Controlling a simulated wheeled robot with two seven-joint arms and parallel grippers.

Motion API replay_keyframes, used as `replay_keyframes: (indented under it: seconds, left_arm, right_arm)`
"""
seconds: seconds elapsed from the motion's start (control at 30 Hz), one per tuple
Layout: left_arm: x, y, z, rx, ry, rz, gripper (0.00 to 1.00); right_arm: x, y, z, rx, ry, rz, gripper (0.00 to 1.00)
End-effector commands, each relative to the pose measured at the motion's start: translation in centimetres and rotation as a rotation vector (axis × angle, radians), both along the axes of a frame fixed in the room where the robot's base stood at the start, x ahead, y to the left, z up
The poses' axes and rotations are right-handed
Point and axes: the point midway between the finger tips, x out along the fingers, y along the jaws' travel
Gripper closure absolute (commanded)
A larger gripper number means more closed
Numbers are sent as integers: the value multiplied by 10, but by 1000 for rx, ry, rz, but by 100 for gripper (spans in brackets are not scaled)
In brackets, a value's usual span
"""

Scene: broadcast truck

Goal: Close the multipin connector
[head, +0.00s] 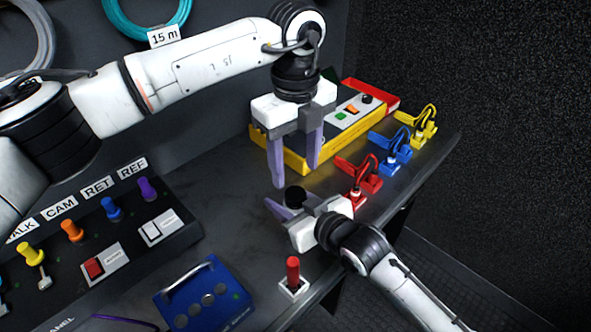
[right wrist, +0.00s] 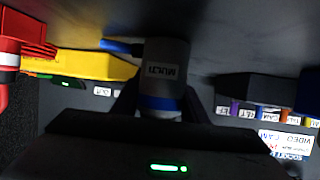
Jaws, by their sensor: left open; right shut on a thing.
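The multipin connector is a grey cylinder with a "MULTI" label and a blue band, in the right wrist view (right wrist: 163,75). In the head view only its dark round top (head: 295,196) shows. My right gripper (head: 283,206) is shut on it, with dark fingers on both sides in the right wrist view. My left gripper (head: 295,172) is open and empty, its purple fingers pointing down just above and behind the connector. The connector's lower part and any latch are hidden in the head view.
A yellow-sided box (head: 340,130) with buttons stands behind the grippers. A red-handled switch (head: 293,274), a blue box (head: 206,297) and a labelled panel (head: 130,235) lie nearer.

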Motion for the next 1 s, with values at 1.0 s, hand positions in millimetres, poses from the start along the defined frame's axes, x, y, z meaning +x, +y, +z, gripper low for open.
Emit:
replay_keyframes:
  seconds: [1.0]
  left_arm:
    - [-1, 0, -53, 2, 3, 127, 48]
  right_arm:
    - [0, 0, -1, -1, 1, 0, 100]
